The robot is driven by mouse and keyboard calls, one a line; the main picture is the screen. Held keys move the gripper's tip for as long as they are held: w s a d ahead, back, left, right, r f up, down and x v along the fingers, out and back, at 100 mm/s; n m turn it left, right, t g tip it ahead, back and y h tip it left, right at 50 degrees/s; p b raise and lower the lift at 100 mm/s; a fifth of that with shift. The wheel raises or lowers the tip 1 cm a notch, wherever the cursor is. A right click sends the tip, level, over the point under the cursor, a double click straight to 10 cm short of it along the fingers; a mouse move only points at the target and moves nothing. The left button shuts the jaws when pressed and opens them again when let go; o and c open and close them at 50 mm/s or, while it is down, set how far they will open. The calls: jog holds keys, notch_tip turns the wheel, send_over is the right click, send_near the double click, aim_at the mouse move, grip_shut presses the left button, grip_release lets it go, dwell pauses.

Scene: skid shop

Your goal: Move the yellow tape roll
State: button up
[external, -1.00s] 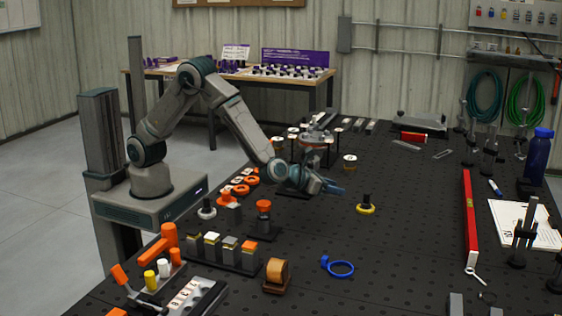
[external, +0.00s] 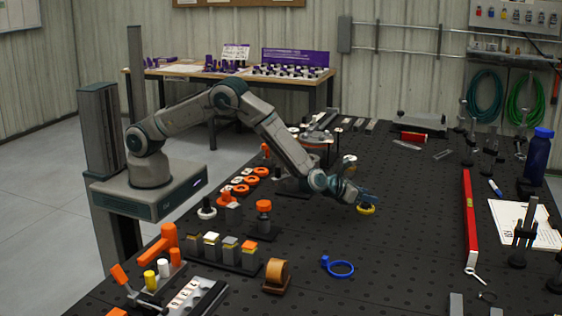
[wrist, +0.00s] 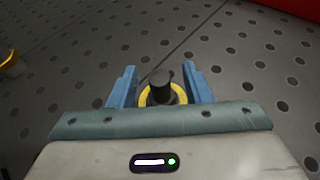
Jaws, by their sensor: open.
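The yellow tape roll (external: 366,210) lies on the dark perforated table, around the foot of a short black post. In the wrist view the yellow ring (wrist: 145,97) shows around the black post (wrist: 161,86), between my two blue fingers. My gripper (external: 369,200) is open and sits right above the roll, with one finger on each side of the post in the wrist view. I cannot tell whether the fingers touch the roll. The gripper hides most of the post in the external view.
A blue ring clamp (external: 340,268) and a tape dispenser (external: 276,277) lie nearer the front. A red level (external: 469,220) lies to the right, beside a clipboard (external: 520,222). Orange parts (external: 240,189) stand to the left. The table around the roll is mostly clear.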

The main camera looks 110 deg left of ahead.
jog(key=shift+w+a+f, duration=0.1)
jog(key=shift+w+a, duration=0.05)
grip_shut()
jog(key=shift+d+b, duration=0.45)
jog(key=shift+d, duration=9.6)
jog(key=shift+o, duration=0.2)
grip_release()
jog(key=b+v, duration=0.3)
jog(key=v, duration=1.1)
